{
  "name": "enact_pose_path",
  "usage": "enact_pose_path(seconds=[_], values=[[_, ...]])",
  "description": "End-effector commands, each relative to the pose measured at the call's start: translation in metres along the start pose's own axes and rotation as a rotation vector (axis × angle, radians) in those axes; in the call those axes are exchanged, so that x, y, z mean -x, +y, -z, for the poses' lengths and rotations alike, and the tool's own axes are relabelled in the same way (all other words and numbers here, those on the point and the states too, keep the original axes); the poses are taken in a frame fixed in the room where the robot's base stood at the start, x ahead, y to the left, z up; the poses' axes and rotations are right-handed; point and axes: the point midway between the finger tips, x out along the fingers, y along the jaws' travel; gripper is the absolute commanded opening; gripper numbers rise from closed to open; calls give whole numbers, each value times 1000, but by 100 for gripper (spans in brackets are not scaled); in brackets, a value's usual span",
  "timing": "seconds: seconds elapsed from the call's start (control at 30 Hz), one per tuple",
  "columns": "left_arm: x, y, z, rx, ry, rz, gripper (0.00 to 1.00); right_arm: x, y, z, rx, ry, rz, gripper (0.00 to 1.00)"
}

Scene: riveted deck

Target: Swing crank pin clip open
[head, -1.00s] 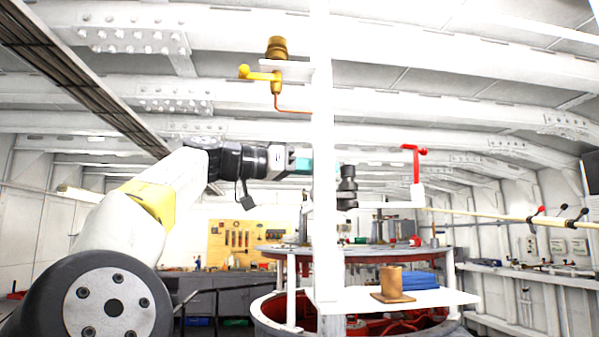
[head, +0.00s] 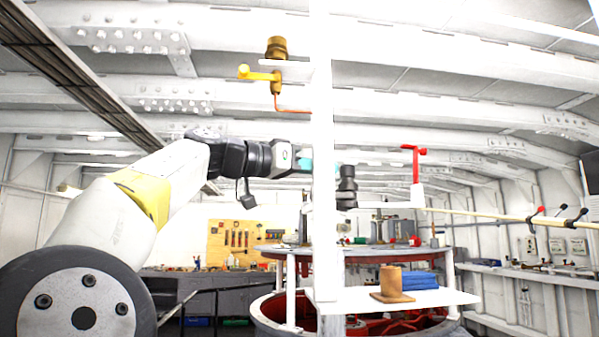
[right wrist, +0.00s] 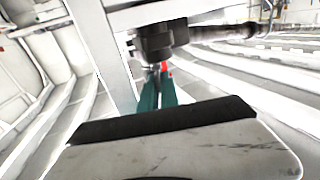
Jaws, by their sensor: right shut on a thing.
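My right gripper (head: 306,164) reaches in from the left of the head view to the white upright post, which hides its fingertips. In the right wrist view its teal fingers (right wrist: 157,78) are close together below a dark round fitting (right wrist: 155,42). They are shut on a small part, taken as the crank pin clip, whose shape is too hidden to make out. A small red bit shows beside the tips. In the head view a black stacked fitting (head: 347,187) stands just right of the post, and a red T-shaped handle (head: 415,164) stands on a white arm further right. My left gripper is not in view.
A yellow-handled valve (head: 262,75) hangs on the post above my gripper. A long pale rod (head: 480,215) runs to the right. A round bench stands behind.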

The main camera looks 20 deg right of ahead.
Motion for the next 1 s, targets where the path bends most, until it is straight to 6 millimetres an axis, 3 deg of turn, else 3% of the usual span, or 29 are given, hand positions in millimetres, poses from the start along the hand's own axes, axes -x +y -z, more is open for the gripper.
enact_pose_path(seconds=[0.13,0.2,0.67,0.97,1.0], values=[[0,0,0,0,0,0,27,1,0,0,0,1,0,0],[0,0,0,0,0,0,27,1,0,0,0,1,0,15],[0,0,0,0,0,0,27,0,0,0,1,1,-9,15],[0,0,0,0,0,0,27,-2,-3,0,2,3,-154,15],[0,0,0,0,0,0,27,12,-5,1,0,6,-144,15]])
